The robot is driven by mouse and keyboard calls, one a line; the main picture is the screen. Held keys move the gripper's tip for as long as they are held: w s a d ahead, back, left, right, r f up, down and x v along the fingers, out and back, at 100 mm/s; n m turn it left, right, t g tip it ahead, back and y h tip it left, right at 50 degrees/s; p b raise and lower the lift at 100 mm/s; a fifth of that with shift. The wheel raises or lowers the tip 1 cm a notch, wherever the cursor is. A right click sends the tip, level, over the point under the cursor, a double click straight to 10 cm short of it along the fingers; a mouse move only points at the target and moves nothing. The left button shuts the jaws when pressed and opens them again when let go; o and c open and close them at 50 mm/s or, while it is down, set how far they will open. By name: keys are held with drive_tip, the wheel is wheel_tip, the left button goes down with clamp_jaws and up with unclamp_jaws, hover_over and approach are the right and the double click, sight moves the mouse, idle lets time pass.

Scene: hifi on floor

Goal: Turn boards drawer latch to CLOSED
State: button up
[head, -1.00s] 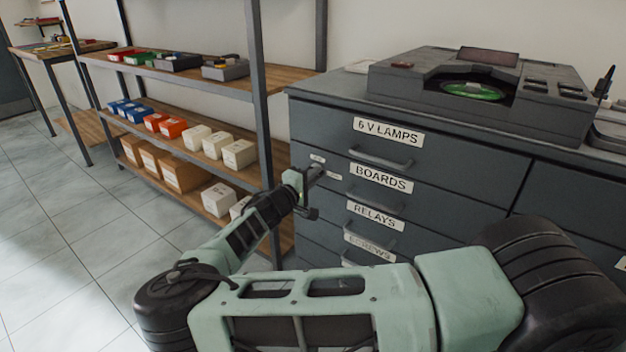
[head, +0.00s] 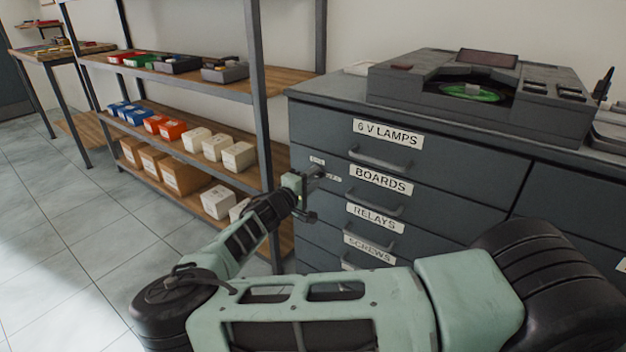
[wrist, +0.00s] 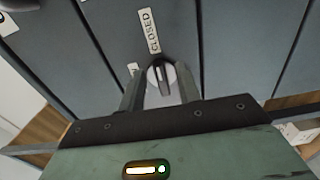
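The boards drawer (head: 420,200) is a dark grey drawer front with a BOARDS label (head: 381,180). Its latch (wrist: 160,76) shows in the wrist view as a silver disc with a narrow dark handle. The handle stands nearly upright in that view, its pale mark toward the CLOSED label (wrist: 148,31). A second label (wrist: 133,68) at the latch's left is mostly hidden by a finger. My gripper (wrist: 163,82) has one finger on each side of the handle, with gaps visible. In the head view my gripper (head: 312,178) is at the drawer's left end, hiding the latch.
Drawers labelled 6 V LAMPS (head: 388,134), RELAYS (head: 374,217) and SCREWS (head: 369,248) lie above and below. Their bar handles stick out. A shelf rack (head: 262,110) with boxes stands close left of my arm. A grey device (head: 470,95) sits on the cabinet top.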

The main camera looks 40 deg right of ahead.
drive_tip(key=v, duration=1.7)
drive_tip(key=shift+b, duration=0.3)
